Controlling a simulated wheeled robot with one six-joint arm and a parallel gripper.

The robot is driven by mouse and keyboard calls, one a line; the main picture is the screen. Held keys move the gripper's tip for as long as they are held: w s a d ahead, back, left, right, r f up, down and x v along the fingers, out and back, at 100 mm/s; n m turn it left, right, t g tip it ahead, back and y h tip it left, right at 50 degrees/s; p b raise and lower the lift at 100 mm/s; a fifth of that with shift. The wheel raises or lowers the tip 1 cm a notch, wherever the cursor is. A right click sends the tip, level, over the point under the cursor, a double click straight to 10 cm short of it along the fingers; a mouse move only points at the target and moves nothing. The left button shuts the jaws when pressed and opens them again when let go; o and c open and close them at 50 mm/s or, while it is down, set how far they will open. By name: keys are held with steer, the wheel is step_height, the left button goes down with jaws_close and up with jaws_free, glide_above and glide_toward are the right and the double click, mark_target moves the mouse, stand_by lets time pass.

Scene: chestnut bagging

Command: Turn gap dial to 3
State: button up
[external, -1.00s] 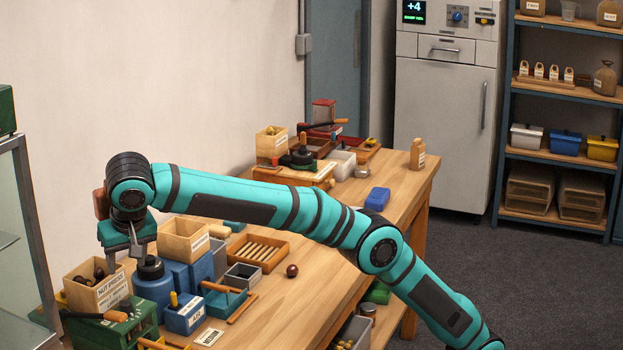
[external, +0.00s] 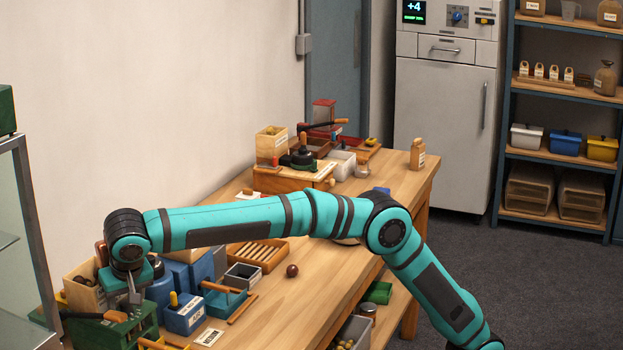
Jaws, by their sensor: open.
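My gripper (external: 134,306) points down at the lower left, just above or at the top of a green machine (external: 142,328) with an orange-tipped handle (external: 114,316). Its jaws are open. A dark knob on top of this machine is now hidden behind my gripper, so I cannot tell whether the jaws touch it. No gap dial scale or number can be read at this size.
An open wooden bin (external: 80,290), a blue box with a yellow knob (external: 184,314) and a teal tray (external: 222,301) crowd the gripper. A chestnut (external: 292,270) lies on the bench (external: 290,300), which is clear around it. A white cabinet (external: 446,130) stands behind.

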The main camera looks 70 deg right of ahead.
steer(key=shift+f, duration=0.1)
steer(key=c, duration=1)
steer(key=shift+o, duration=0.2)
steer(key=shift+n+t+y, duration=0.3)
steer(key=shift+n+y, duration=0.2)
steer(key=shift+n, duration=1)
steer(key=o, duration=1)
steer(key=shift+c, duration=0.2)
steer(key=v, duration=1.7)
steer(key=shift+r, duration=0.25)
